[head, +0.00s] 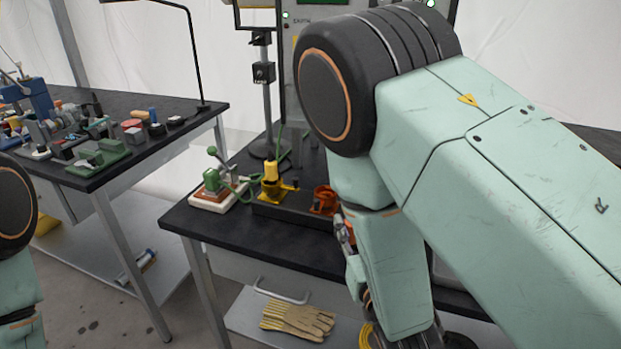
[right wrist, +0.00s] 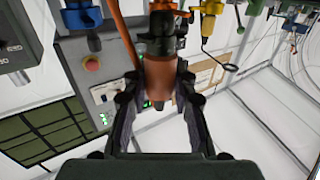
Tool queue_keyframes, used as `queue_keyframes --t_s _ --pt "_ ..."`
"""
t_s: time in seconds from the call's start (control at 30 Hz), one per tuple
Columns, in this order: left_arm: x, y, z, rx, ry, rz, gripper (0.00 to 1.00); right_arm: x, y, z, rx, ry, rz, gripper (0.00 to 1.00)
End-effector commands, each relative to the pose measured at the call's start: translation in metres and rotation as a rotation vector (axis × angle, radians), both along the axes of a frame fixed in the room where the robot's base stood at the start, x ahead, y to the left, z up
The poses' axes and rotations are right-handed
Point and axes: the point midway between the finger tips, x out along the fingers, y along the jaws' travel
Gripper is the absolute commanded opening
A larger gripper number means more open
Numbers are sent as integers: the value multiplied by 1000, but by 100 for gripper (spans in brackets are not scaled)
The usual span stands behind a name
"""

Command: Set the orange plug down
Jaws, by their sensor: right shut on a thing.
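The orange plug (right wrist: 159,80) is an orange-brown cylinder with a dark end, seen in the right wrist view. My right gripper (right wrist: 160,92) is shut on it, with one finger on each side. An orange fitting (right wrist: 164,6) shows just beyond the plug's dark end; I cannot tell whether they touch. In the head view an orange socket (head: 324,201) stands on the dark bench, left of my right arm.
A yellow plug and socket (head: 271,181) and a green lever device on a pale base (head: 217,188) stand left of the orange socket. A stand (head: 264,90) rises behind. Gloves (head: 298,319) lie on the lower shelf. A cluttered table (head: 170,125) stands left. The bench's front-left corner is bare.

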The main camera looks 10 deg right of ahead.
Motion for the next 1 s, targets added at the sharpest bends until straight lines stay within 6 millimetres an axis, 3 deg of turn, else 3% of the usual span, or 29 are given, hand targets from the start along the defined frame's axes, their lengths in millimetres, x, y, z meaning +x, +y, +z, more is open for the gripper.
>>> queue_keyframes --t_s 0.03,0.2,0.4,0.47,0.6,0.77,1.0 --pt "0 0 3 0 0 0 40 10 -2 18 2 -11 -5 0" --pt "0 0 12 0 0 0 40 63 -11 72 8 -15 -21 0" --pt "0 0 20 0 0 0 40 131 -14 125 5 -12 4 0" --pt "0 0 21 0 0 0 40 146 -13 130 3 -7 17 0" --pt "0 0 20 0 0 0 40 166 -4 114 -1 3 55 0" --pt "0 0 19 0 0 0 40 167 0 102 0 2 65 0" --pt "0 0 19 0 0 0 40 167 0 101 0 1 65 0"
